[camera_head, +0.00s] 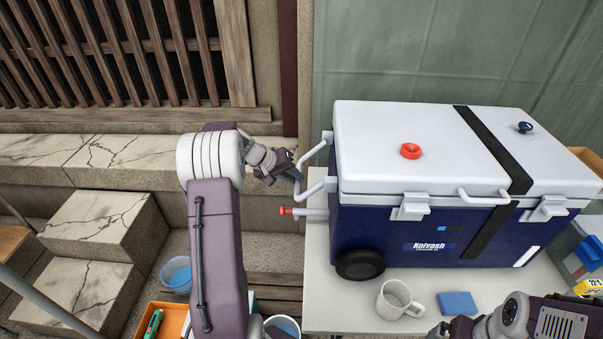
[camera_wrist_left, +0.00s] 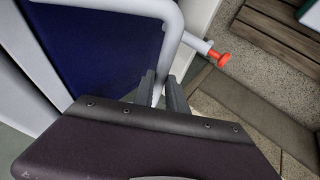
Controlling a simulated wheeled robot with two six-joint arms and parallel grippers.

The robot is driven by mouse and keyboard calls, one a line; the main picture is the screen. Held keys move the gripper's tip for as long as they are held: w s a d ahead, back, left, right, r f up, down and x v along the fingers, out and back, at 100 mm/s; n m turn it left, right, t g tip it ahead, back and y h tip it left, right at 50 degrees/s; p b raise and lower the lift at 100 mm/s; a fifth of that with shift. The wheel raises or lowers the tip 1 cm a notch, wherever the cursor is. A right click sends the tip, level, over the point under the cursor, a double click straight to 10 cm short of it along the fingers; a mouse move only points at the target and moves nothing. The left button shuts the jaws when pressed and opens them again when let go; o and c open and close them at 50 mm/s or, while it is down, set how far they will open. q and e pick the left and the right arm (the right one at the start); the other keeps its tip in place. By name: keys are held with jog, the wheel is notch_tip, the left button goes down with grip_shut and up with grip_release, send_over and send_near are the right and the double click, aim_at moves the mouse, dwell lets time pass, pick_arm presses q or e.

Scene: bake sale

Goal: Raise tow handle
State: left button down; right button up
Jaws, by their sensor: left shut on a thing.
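A blue cooler with a white lid (camera_head: 430,150) stands on a light table. Its white tow handle (camera_head: 318,148) sticks out from the left end; it also shows as a white tube in the left wrist view (camera_wrist_left: 172,45). My left gripper (camera_head: 297,174) is shut on the tow handle, with its fingers (camera_wrist_left: 161,90) on either side of the tube. The handle's far parts are partly hidden behind the gripper. My right gripper (camera_head: 440,332) is only partly in view at the bottom edge, and its fingers cannot be made out.
A red-tipped drain spigot (camera_head: 287,211) juts out just below the handle. A white mug (camera_head: 396,300) and a blue sponge (camera_head: 457,303) stand in front of the cooler. Stone steps (camera_head: 100,225) are at left.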

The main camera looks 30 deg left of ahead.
pick_arm(q)
notch_tip(320, 180, up, 9)
jog(key=s+a+g+y+p, duration=0.1)
jog(key=a+y+p, duration=0.1)
jog(key=p, duration=0.7)
jog(key=shift+a+m+g+y+p, duration=0.15)
jog(key=shift+m+g+y+p, duration=0.2)
jog(key=shift+y, duration=0.25)
jog(key=c, duration=1.5)
grip_release()
jog(key=shift+o, duration=0.8)
jog(key=shift+w+d, duration=0.2)
jog(key=shift+d, duration=0.35)
jog(key=shift+s+a, duration=0.15)
jog(key=shift+a, duration=0.15)
